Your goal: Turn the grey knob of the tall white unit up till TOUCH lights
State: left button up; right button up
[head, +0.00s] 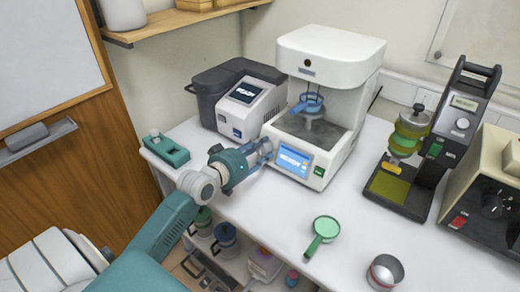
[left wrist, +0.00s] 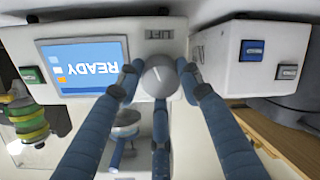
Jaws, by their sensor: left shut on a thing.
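The tall white unit (head: 330,48) stands at the back of the bench. Its blue screen (head: 292,160) shows in the head view; in the left wrist view the screen (left wrist: 85,64) reads READY, upside down. The grey knob (left wrist: 159,72) sits beside the screen, by a LIFT label, with a pale line on its face. My left gripper (head: 264,150) is at the unit's lower left front, its blue fingers shut around the knob. My right gripper is not in view.
A grey and white device (head: 240,97) stands close left of the unit. A teal block (head: 166,150) lies at the bench's left edge. A green-handled strainer (head: 322,233) and a metal cup (head: 385,272) are in front. A dark stand (head: 400,191) is at right.

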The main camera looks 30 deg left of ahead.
pick_arm(q)
jog(key=shift+s+d+f, duration=0.1)
jog(key=shift+d+f, duration=0.05)
jog(key=shift+f, duration=0.25)
jog(key=o, duration=0.9)
jog(key=shift+o, duration=1.2)
jog(key=shift+r, duration=0.15)
jog(key=v, duration=1.2)
